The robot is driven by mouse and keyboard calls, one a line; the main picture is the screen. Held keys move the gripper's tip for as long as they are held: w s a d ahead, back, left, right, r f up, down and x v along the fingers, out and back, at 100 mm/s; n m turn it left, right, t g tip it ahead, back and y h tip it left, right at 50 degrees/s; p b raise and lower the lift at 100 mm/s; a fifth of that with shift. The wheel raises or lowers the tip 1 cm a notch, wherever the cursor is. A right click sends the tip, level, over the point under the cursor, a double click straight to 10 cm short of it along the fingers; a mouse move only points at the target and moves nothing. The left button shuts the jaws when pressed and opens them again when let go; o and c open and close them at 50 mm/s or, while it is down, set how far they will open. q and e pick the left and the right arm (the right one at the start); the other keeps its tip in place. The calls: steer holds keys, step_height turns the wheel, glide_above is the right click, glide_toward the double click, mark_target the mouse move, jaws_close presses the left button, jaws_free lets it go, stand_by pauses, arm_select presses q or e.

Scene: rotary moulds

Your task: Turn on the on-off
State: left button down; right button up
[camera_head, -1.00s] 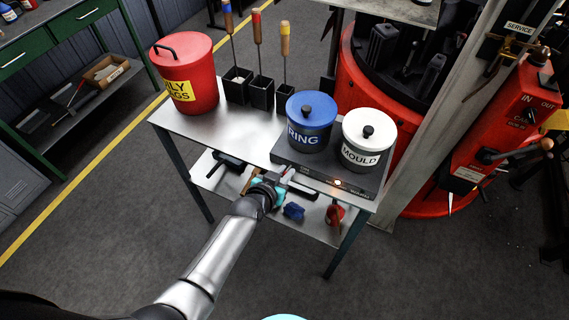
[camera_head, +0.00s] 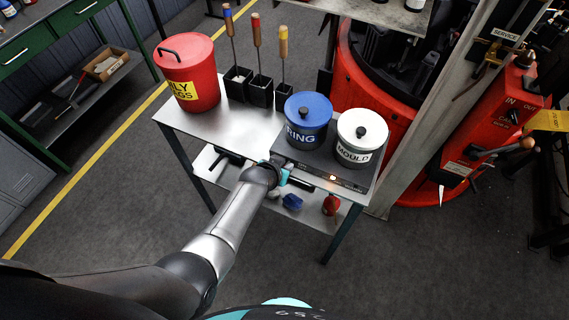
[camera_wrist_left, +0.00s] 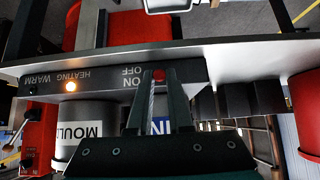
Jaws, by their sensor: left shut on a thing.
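The wrist view shows the panel upside down. My left gripper (camera_wrist_left: 160,74) has its fingertips at the panel, one on each side of the red switch, shut on it. In the head view my left gripper (camera_head: 284,174) is at the left end of the panel, and my wrist hides the switch there. An orange lamp (camera_wrist_left: 70,86) glows by the HEATING lettering. My right gripper is not in view.
A blue RING pot (camera_head: 308,122) and a white MOULD pot (camera_head: 361,138) stand on the hotplate. A red bin (camera_head: 188,75) and several tool holders stand on the metal table (camera_head: 215,125). A red machine (camera_head: 375,105) is behind. The floor in front is clear.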

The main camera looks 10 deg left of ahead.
arm_select(q)
steer(key=c, duration=0.9)
jaws_free()
steer(key=shift+p+v, duration=1.2)
steer(key=shift+v, duration=6.45)
